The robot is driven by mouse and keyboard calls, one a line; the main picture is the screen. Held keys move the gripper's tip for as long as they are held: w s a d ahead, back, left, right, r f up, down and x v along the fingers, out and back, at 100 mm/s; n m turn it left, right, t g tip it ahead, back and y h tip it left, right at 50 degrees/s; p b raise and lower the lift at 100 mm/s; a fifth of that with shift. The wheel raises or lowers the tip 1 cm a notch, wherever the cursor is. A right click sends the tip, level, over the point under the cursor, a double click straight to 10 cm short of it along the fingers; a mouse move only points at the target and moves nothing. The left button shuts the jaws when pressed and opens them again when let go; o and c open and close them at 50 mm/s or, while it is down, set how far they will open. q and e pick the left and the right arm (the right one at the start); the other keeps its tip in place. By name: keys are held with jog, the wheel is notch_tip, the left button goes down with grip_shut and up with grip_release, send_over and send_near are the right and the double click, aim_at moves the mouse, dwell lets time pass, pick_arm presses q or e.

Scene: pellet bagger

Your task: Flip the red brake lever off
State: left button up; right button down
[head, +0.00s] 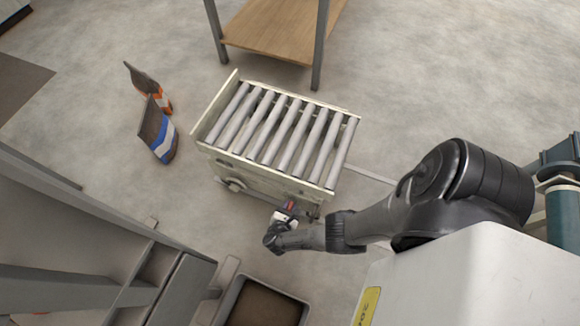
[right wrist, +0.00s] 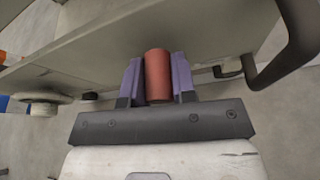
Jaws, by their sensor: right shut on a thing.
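The red brake lever (right wrist: 158,76) shows in the right wrist view as a red rounded grip in front of the cart's pale side panel. My right gripper (right wrist: 158,84) is shut on it, with one purple finger on each side. In the head view my right gripper (head: 288,211) is small at the near right lower side of the roller cart (head: 262,180), and a bit of red shows there. The lever's pivot is hidden, so its exact angle cannot be told. My left gripper is not in view.
A dark bar handle (right wrist: 290,45) stands right of the lever. A round pale wheel or knob (right wrist: 43,97) is at left. Two bags, one orange (head: 150,90) and one blue (head: 158,132), stand left of the cart. A grey bin (head: 232,290) lies near below.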

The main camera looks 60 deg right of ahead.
jog(key=c, duration=0.9)
grip_release()
jog(key=shift+s, duration=0.1)
jog(key=shift+a+r, duration=0.1)
jog(key=shift+a, duration=0.1)
jog(key=shift+p+v, duration=1.95)
jog(key=shift+v, duration=4.75)
